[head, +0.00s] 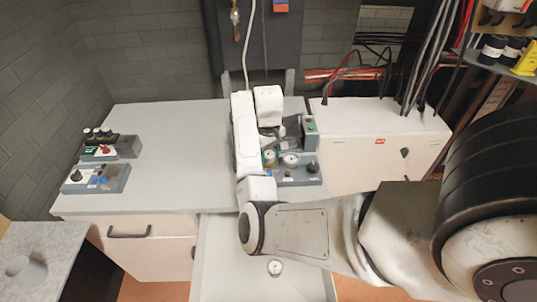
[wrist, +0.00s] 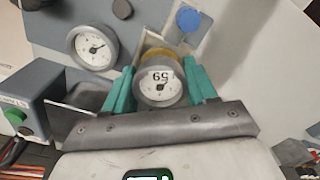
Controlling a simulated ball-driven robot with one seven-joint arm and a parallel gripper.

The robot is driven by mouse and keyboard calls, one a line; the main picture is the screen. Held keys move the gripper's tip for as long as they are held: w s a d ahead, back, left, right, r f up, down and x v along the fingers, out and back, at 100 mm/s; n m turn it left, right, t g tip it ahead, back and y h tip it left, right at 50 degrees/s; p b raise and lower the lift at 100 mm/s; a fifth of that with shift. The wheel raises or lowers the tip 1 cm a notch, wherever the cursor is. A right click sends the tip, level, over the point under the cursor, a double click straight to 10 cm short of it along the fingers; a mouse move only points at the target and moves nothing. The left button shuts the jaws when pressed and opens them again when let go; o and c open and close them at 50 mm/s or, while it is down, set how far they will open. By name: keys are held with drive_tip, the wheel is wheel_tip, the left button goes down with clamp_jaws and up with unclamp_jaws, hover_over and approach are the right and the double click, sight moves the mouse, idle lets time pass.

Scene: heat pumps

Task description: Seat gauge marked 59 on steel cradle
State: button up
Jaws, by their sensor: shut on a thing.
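The gauge marked 59 (wrist: 161,84) has a white dial, a grey rim and some brass colour behind it. Its number reads upside down in the wrist view. My gripper (wrist: 160,76) has teal fingers on both sides of this gauge and is shut on it. A pale metal bracket (wrist: 149,42) shows just behind the gauge and may be the steel cradle; I cannot tell whether they touch. In the head view a small gauge (head: 270,156) shows beside my arm at the grey instrument block (head: 296,178), with my gripper mostly hidden.
Another gauge (head: 275,267) lies in the open drawer (head: 222,262). Grey control boxes (head: 113,178) stand at left; the counter's middle (head: 180,150) is clear.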

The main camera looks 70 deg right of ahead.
sight(269, 152)
drive_tip(key=shift+f, duration=0.5)
drive_tip(key=o, duration=1.3)
wheel_tip(269, 152, up, 11)
drive_tip(key=shift+f+p, duration=0.1)
drive_tip(key=shift+p, duration=0.4)
